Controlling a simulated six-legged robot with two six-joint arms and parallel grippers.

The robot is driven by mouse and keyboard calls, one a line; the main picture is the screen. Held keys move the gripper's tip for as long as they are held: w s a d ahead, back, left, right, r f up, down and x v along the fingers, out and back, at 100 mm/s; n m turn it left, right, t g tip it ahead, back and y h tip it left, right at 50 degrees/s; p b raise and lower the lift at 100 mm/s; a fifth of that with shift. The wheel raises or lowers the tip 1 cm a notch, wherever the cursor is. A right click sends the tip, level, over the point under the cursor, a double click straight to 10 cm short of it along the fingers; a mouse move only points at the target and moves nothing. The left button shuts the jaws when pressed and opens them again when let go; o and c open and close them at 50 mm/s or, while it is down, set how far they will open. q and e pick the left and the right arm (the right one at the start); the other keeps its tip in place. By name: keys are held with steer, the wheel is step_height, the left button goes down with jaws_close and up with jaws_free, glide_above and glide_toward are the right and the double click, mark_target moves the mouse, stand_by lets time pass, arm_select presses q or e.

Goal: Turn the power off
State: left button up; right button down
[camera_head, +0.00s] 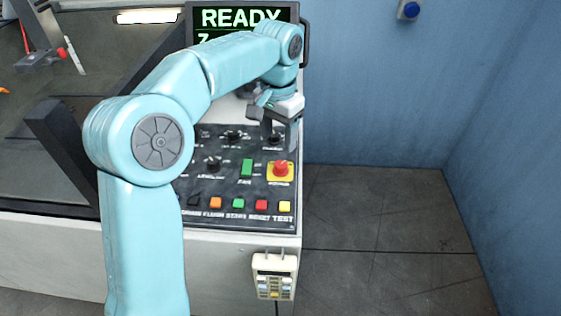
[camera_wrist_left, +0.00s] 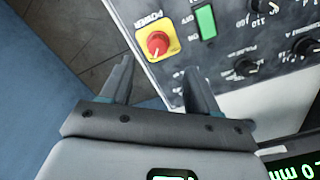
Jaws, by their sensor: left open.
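The control panel (camera_head: 228,170) is a dark sloped face with knobs and buttons. The power switch is a red knob (camera_head: 281,169) on a yellow plate at the panel's right side. It also shows in the left wrist view (camera_wrist_left: 158,44), beside the word POWER. My left gripper (camera_head: 281,140) is above the panel's upper right, a little behind the red knob in the head view. In the wrist view its two fingers (camera_wrist_left: 156,85) are spread with nothing between them, and the red knob is beyond the tips, apart from them. My right gripper is not in view.
A green rocker switch (camera_head: 247,167) sits left of the red knob. Coloured buttons (camera_head: 238,203) line the panel's lower edge. A screen (camera_head: 242,17) reading READY stands behind. A keypad pendant (camera_head: 274,276) hangs on the front. The floor at right is clear.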

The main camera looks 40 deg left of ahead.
mark_target(281, 164)
arm_select(q)
step_height(281, 164, down, 8)
steer(key=shift+w+d+b, duration=0.1)
steer(key=shift+b, duration=0.2)
steer(key=shift+w+d+f, duration=0.1)
steer(key=shift+w+f, duration=0.15)
steer(key=shift+f, duration=0.15)
steer(key=shift+s+r, duration=0.1)
steer(key=shift+s, duration=0.05)
steer(key=shift+c, duration=1.2)
steer(key=c, duration=0.8)
